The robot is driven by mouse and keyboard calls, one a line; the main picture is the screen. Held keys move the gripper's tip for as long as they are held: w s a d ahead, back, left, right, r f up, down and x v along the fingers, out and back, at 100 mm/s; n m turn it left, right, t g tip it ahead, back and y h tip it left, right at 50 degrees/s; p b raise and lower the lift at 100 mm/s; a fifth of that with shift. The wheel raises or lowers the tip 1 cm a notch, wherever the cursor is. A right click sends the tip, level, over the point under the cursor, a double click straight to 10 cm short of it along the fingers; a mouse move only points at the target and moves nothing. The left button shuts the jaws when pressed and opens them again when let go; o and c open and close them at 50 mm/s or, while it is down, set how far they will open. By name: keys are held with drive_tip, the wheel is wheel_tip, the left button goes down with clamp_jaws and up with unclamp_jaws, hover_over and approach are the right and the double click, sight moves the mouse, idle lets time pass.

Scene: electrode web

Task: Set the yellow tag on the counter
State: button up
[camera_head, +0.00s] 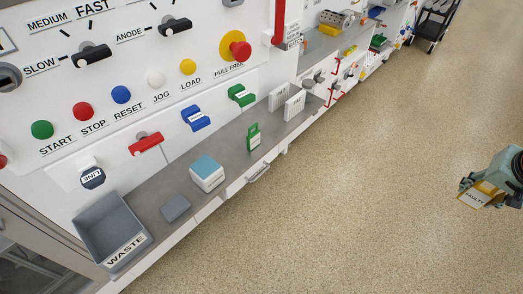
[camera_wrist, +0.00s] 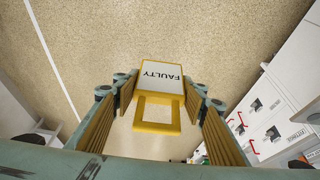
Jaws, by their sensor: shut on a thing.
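The yellow tag (camera_wrist: 159,92) has a white face marked FAULTY and a yellow loop handle. It is held between the two fingers of my gripper (camera_wrist: 158,105), which is shut on it. In the head view the tag (camera_head: 478,195) and my gripper (camera_head: 483,192) are at the far right, over the open floor and well apart from the counter. The grey counter (camera_head: 228,158) runs diagonally along the white panel, from lower left to upper right.
On the counter are a grey WASTE bin (camera_head: 112,228), a grey block (camera_head: 175,208), a blue-topped white box (camera_head: 207,173), a green tag (camera_head: 254,136) and white boxes (camera_head: 294,104). Bare counter shows between them. The speckled floor (camera_head: 370,190) is clear. A dark cart (camera_head: 435,22) stands far back.

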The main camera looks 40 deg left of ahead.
idle(0.3)
drive_tip(key=w+a+f+n+y, duration=0.1)
drive_tip(key=w+a+n, duration=0.15)
drive_tip(key=a, duration=0.95)
drive_tip(key=w+a+f+n, duration=0.1)
drive_tip(key=w+a+n, duration=0.15)
drive_tip(key=a, duration=1.05)
drive_tip(key=w+a+f+n+y, duration=0.15)
drive_tip(key=w+a, duration=0.25)
drive_tip(key=a, duration=0.8)
drive_tip(key=s+a+f+n+g, duration=0.1)
drive_tip(key=s+a, duration=0.3)
drive_tip(key=a, duration=0.9)
drive_tip(key=s+a+f+n+y, duration=0.1)
drive_tip(key=s+a+n, duration=0.2)
drive_tip(key=a, duration=1)
drive_tip(key=s+a+f+n+g+p, duration=0.1)
drive_tip(key=s+a+n, duration=0.2)
drive_tip(key=s+a, duration=0.4)
drive_tip(key=a, duration=0.7)
drive_tip(key=shift+f+g+y, duration=0.15)
drive_tip(key=shift+g+y, duration=0.15)
drive_tip(key=shift+y, duration=0.05)
drive_tip(key=shift+f, duration=0.1)
drive_tip(key=shift+f, duration=3.05)
